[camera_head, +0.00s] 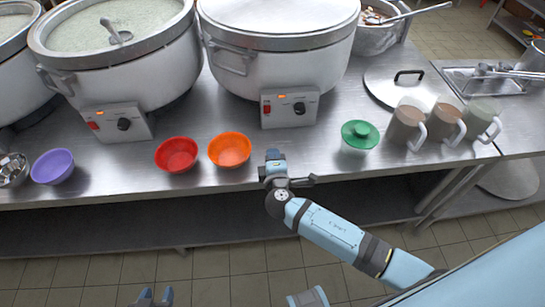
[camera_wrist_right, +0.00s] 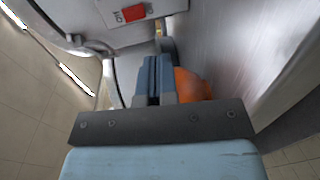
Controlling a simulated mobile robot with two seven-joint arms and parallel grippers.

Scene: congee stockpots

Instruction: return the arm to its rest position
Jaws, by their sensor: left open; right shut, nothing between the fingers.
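My right arm reaches in from the lower right in the head view. Its gripper (camera_head: 273,158) is at the counter's front edge, just right of the orange bowl (camera_head: 230,149). In the right wrist view the fingers (camera_wrist_right: 153,72) are together with nothing between them. Part of the orange bowl (camera_wrist_right: 192,86) shows beside and behind them. My left gripper (camera_head: 152,298) is at the bottom edge of the head view, low in front of the counter, open and empty. Most of the left arm is out of view.
Large cookers (camera_head: 285,60) stand behind. A lid (camera_head: 395,84) lies at right. The floor (camera_head: 215,262) in front looks clear.

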